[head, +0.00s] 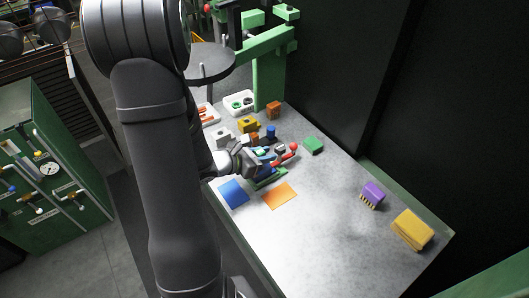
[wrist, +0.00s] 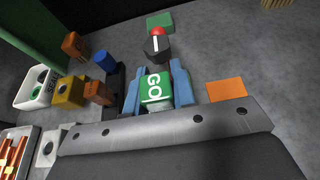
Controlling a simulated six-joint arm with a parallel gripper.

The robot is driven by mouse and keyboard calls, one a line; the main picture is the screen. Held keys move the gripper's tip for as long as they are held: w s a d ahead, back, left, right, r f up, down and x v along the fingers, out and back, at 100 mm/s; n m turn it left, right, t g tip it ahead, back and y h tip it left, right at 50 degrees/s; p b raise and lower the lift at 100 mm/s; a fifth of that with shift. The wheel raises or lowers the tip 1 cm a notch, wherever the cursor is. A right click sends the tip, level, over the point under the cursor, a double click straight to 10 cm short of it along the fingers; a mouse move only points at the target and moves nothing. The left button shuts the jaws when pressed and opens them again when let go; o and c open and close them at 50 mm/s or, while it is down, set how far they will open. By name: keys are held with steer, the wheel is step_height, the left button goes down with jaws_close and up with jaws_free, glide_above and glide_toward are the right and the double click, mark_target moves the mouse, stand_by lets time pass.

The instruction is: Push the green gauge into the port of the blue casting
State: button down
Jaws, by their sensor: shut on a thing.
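The green gauge (wrist: 154,87), a block marked "GO" in white, sits between the two blue fingers of my gripper (wrist: 156,92) in the wrist view. My gripper (head: 258,158) is shut on it, low over the middle of the bench in the head view. A dark blue piece with a rounded top (wrist: 106,62) stands left of the fingers. It also shows just behind my gripper in the head view (head: 270,132). It may be the blue casting, but I cannot tell for sure. No port is visible, and I cannot tell whether the gauge touches anything below.
A red-knobbed lever (head: 292,148) stands close beyond my gripper. Yellow (head: 247,124) and orange (head: 273,109) blocks and a white tray (wrist: 29,87) crowd the left and back. Blue (head: 233,193) and orange (head: 280,195) mats lie in front.

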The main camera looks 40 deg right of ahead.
steer(key=shift+f, duration=1.4)
steer(key=c, duration=1.1)
jaws_free()
steer(key=shift+a, duration=0.1)
steer(key=v, duration=1.7)
steer(key=shift+a, duration=0.2)
steer(key=x, duration=1.6)
steer(key=shift+d, duration=0.4)
steer(key=shift+a, duration=0.1)
